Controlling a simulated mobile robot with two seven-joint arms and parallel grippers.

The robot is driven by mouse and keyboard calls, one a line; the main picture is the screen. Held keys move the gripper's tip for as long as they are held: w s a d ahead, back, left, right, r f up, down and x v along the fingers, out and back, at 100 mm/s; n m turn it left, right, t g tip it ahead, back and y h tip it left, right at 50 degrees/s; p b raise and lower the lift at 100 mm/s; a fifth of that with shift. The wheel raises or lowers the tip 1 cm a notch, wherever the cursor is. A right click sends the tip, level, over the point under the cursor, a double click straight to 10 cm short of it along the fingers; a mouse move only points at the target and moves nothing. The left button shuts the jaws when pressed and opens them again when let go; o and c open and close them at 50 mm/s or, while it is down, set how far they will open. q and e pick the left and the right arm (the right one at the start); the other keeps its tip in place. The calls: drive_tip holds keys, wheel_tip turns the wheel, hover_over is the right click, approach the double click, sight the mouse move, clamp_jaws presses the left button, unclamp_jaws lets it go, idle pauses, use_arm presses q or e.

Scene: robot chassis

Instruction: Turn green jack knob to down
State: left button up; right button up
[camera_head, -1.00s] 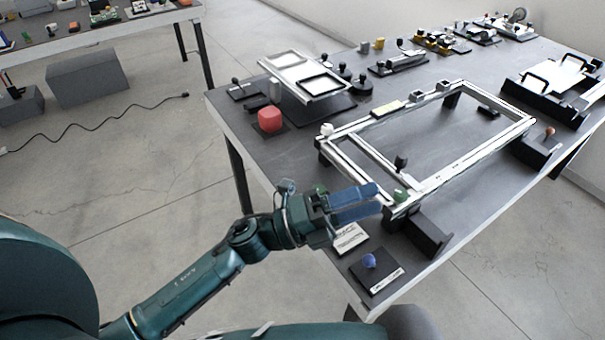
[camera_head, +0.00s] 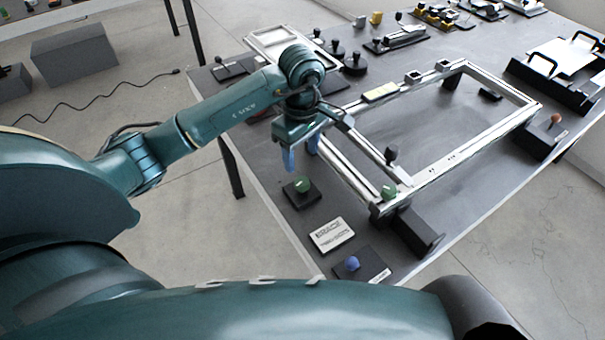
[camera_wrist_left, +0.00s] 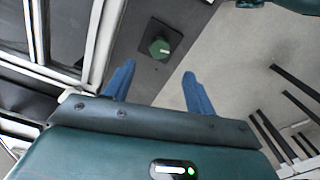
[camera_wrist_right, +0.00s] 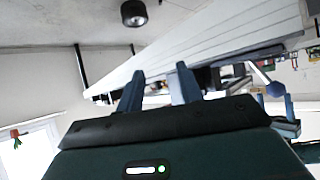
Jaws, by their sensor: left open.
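A green knob (camera_head: 302,185) on a small black square base sits near the table's left front edge. Another green knob (camera_head: 388,192) is at the near corner of the silver frame; I cannot tell which is the jack knob. My left gripper (camera_head: 301,155) is open, fingers pointing down, above the knob on the square base. In the left wrist view this knob (camera_wrist_left: 160,47) shows just beyond and between the open, empty fingertips (camera_wrist_left: 158,70), apart from them. My right gripper (camera_wrist_right: 160,72) is open and empty in the right wrist view, away from both knobs.
The silver frame (camera_head: 440,172) stands right of my left gripper. A white label plate (camera_head: 331,234) and a blue knob (camera_head: 352,263) lie nearer the front edge. A black-handled tray (camera_head: 560,65) is at the far right. My left arm hides part of the table.

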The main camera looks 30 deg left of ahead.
sight(302, 181)
use_arm(q)
wheel_tip(302, 181, down, 8)
drive_tip(key=shift+r+p, duration=0.2)
drive_tip(key=shift+p, duration=0.15)
drive_tip(key=shift+f, duration=0.45)
use_arm(e)
drive_tip(key=shift+d, duration=0.35)
use_arm(q)
drive_tip(key=shift+c, duration=0.5)
drive_tip(key=c, duration=0.9)
drive_tip(key=shift+o, duration=0.2)
use_arm(e)
drive_tip(key=shift+a+f, duration=0.1)
drive_tip(key=shift+a, duration=0.05)
use_arm(q)
drive_tip(key=shift+w+n, duration=0.1)
drive_tip(key=shift+n, duration=0.2)
use_arm(e)
drive_tip(key=shift+s+f, duration=0.25)
